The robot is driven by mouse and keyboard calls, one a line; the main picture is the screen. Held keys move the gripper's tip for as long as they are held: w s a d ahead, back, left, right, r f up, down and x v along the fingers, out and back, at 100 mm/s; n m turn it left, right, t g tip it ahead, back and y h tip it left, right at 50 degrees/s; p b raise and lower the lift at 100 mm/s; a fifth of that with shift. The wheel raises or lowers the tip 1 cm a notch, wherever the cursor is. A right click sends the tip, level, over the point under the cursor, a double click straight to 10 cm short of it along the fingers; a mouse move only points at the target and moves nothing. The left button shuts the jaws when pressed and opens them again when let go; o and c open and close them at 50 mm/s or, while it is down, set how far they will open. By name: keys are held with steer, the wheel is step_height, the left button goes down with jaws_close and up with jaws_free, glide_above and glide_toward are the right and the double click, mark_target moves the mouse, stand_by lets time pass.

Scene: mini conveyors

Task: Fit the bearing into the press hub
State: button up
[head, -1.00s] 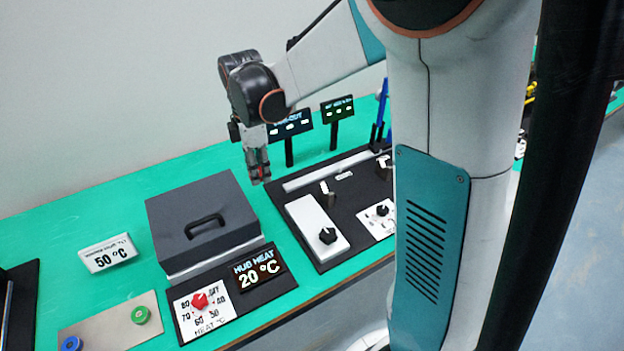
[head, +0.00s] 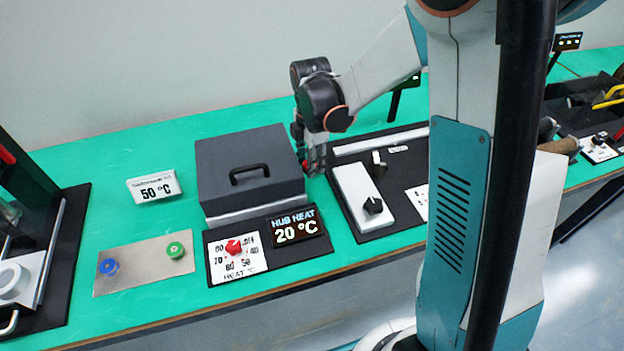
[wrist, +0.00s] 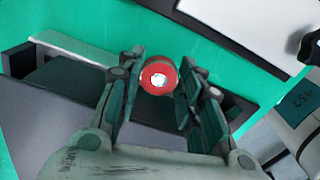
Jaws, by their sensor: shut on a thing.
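A small red round part with a pale centre, seemingly the bearing (wrist: 159,77), sits between my fingers in the wrist view. My gripper (wrist: 157,88) is shut on it. In the head view my gripper (head: 314,165) points down beside the right side of the dark lidded box; its fingertips are small there, with a bit of red showing. A white block with a raised round ring (head: 12,283), possibly the press hub, is cut off at the far left of the head view. It stands on a black base by a dark column with a red handle.
The dark lidded box (head: 252,168) has a handle on top. Its panel (head: 298,227) reads HUB HEAT 20 °C beside a red knob (head: 233,247). A metal plate (head: 140,268) bears a blue and a green round piece. A 50 °C sign (head: 155,188) stands behind.

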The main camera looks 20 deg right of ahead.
mark_target(311, 184)
steer(key=shift+f+b, duration=0.9)
steer(key=shift+f, duration=2.05)
steer(key=shift+f, duration=0.15)
steer(key=o, duration=0.8)
